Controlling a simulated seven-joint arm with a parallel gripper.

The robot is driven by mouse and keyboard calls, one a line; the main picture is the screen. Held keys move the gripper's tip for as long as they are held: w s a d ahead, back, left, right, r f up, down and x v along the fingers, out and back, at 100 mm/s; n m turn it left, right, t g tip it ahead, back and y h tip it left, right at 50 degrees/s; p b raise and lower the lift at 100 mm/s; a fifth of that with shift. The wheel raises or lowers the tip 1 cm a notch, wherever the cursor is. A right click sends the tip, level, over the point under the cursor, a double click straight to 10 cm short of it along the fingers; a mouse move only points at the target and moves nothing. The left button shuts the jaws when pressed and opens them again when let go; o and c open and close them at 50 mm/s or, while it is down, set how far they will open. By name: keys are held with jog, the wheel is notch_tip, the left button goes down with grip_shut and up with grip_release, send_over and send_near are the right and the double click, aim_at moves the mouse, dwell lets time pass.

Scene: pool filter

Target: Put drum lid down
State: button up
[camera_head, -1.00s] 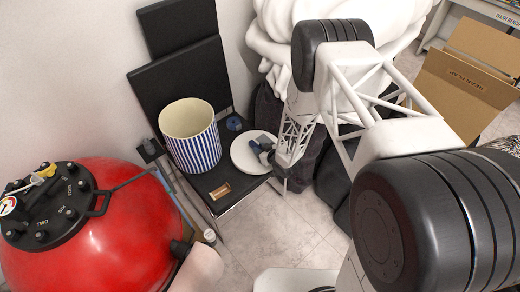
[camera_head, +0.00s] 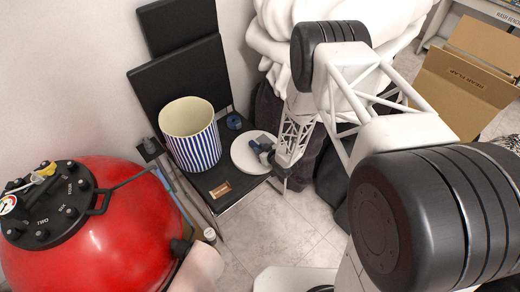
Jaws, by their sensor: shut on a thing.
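The drum lid (camera_head: 247,158) is a flat white disc at the right end of a low black bench (camera_head: 224,196). It lies on or just above the bench; I cannot tell which. My gripper (camera_head: 262,150) is over the disc and shut on it, with the fingertips partly hidden by the gripper body. A blue-and-white striped drum (camera_head: 194,138) stands open-topped on the bench, left of the lid.
A small blue round object (camera_head: 234,122) sits behind the lid. A red pool filter (camera_head: 110,225) with a black top fills the lower left. A large white bag (camera_head: 275,38) stands behind my arm. An open cardboard box (camera_head: 465,85) is at right. Tiled floor is clear in front.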

jog(key=o, duration=1)
jog(key=shift+v, duration=3.9)
jog(key=shift+f, duration=0.1)
